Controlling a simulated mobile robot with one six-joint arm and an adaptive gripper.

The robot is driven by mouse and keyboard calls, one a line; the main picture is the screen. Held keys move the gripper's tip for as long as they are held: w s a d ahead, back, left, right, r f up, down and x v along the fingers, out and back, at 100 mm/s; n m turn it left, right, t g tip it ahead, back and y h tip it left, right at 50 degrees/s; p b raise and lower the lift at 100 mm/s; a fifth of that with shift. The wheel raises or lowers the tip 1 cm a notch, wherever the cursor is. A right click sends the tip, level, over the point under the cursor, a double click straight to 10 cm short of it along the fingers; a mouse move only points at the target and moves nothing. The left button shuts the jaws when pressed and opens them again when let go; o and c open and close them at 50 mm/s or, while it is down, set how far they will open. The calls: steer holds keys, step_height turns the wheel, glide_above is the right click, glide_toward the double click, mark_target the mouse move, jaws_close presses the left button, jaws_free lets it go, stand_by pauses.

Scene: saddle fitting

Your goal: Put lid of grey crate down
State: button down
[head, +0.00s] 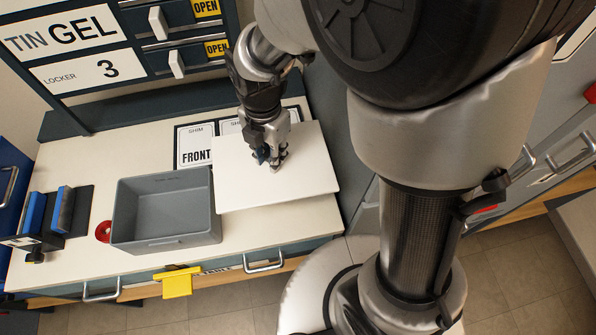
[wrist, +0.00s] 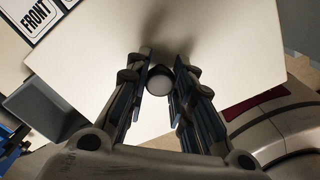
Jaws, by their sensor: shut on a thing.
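The lid (head: 290,193) is a flat, pale rectangular plate to the right of the grey crate. My gripper (head: 272,160) is over the lid and shut on its round knob, which shows between the fingers in the wrist view (wrist: 160,82). The lid's plate (wrist: 215,50) fills much of the wrist view. The grey crate (head: 165,238) stands open on the bench, and its inside looks empty. Its corner also shows at the left of the wrist view (wrist: 45,98). I cannot tell whether the lid touches the bench top.
The pale bench top (head: 140,150) has a sign reading SHIM FRONT (head: 197,146) behind the lid. A red round thing (head: 103,231) and a rack with blue pieces (head: 55,212) are left of the crate. A yellow piece (head: 177,283) sits at the front edge. Drawers stand behind.

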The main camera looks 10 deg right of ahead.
steer(key=shift+s+d+f, duration=0.1)
steer(key=shift+d+f, duration=0.05)
steer(key=shift+f, duration=0.25)
step_height(320, 180, down, 19)
steer(key=b, duration=0.7)
steer(key=shift+f, duration=0.2)
steer(key=shift+f, duration=0.1)
steer(key=shift+f, duration=0.15)
steer(key=c, duration=1.4)
jaws_free()
step_height(320, 180, up, 13)
steer(key=p, duration=0.4)
steer(key=shift+f, duration=0.15)
